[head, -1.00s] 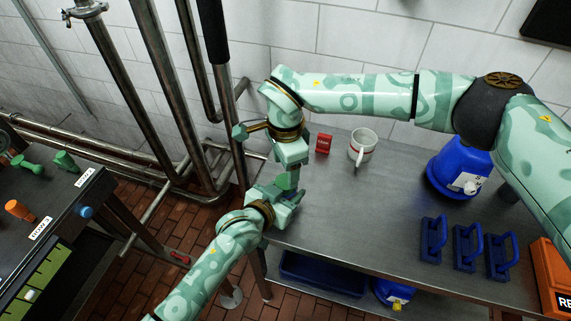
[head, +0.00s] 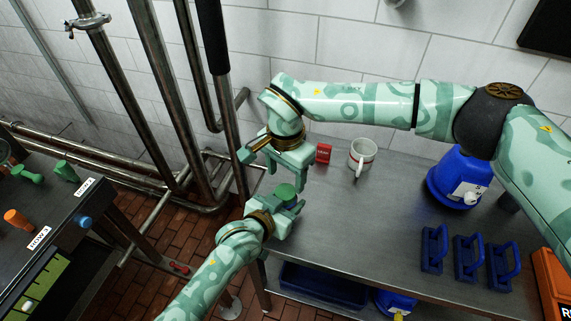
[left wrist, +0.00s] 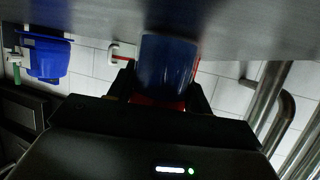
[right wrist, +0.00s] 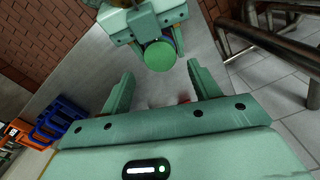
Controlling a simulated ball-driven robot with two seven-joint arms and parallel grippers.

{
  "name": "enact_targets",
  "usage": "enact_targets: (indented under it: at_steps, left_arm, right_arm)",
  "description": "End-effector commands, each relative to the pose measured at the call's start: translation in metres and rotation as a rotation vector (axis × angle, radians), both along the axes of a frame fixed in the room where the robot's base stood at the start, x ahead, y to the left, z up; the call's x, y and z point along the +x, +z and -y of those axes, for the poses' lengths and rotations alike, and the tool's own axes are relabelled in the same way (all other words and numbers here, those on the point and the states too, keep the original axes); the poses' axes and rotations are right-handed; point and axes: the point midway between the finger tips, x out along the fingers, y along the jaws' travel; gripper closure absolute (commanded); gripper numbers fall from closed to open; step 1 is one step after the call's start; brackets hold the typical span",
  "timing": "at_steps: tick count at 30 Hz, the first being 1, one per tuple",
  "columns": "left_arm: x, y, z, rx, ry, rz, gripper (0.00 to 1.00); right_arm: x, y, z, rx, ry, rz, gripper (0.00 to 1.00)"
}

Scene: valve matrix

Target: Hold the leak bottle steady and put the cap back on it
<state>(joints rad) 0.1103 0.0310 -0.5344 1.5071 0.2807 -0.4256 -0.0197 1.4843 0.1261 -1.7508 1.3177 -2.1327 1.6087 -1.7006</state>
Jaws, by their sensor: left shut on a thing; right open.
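The leak bottle is a dark blue cylinder (left wrist: 167,65) between the fingers of my left gripper (left wrist: 163,92) in the left wrist view. My left gripper (head: 284,207) is shut on it at the table's left end, and hides most of it in the head view. The green cap (head: 284,190) sits on top of the bottle; I cannot tell how tightly. It also shows as a round green disc in the right wrist view (right wrist: 158,55). My right gripper (head: 288,174) is open and empty close to the cap, its fingers (right wrist: 160,85) apart from it.
A blue container (head: 458,178), several blue handled blocks (head: 468,254) and an orange box (head: 552,280) are at the right. Steel pipes (head: 160,100) rise at the left.

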Motion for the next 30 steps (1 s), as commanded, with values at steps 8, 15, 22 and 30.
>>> enact_targets:
  at_steps: [8,15,22,30]
  left_arm:
    - [0.000,0.000,0.000,0.000,0.000,0.000,1.00]
    - [0.000,0.000,0.000,0.000,0.000,0.000,1.00]
    - [0.000,0.000,0.000,0.000,0.000,0.000,1.00]
    - [0.000,0.000,0.000,0.000,0.000,0.000,1.00]
  right_arm:
    - [0.000,-0.041,-0.001,0.001,0.000,-0.002,0.38]
    - [0.000,-0.052,0.000,0.001,-0.001,0.001,0.38]
    - [0.000,-0.052,0.000,0.001,0.000,0.001,0.41]
    - [0.000,-0.052,0.000,0.001,0.000,0.001,0.84]
